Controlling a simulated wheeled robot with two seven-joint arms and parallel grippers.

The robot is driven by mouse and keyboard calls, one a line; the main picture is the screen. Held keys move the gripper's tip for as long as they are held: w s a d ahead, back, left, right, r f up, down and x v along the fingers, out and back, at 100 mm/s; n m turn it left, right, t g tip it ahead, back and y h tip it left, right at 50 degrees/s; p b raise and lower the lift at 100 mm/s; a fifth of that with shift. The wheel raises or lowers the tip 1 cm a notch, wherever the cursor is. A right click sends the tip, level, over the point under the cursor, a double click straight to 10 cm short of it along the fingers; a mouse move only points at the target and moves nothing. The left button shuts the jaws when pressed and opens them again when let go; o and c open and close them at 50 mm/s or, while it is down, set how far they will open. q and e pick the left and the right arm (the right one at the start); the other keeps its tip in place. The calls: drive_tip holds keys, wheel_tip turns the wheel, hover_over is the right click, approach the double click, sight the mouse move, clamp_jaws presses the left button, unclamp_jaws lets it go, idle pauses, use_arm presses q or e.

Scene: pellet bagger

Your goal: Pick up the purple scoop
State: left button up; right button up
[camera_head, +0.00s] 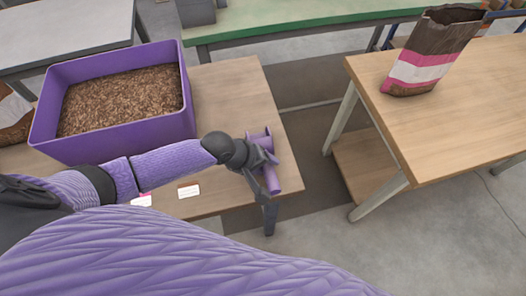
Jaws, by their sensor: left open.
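The purple scoop (260,138) lies near the right edge of the wooden table (232,92). Its upper end and a purple piece lower down show on either side of my left gripper. My left gripper (268,205) is over the scoop, with its dark fingers reaching down around or beside it; I cannot tell whether they touch it. The gripper is open. My wrist and fingers hide the middle of the scoop. My right gripper does not show.
A purple bin (187,122) of brown pellets stands on the left of this table. Two small cards (189,191) lie near the front. A second wooden table (462,110) at right holds an open brown, pink and white bag (425,62). A floor gap separates the tables.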

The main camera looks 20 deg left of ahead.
use_arm(q)
clamp_jaws()
idle(0.4)
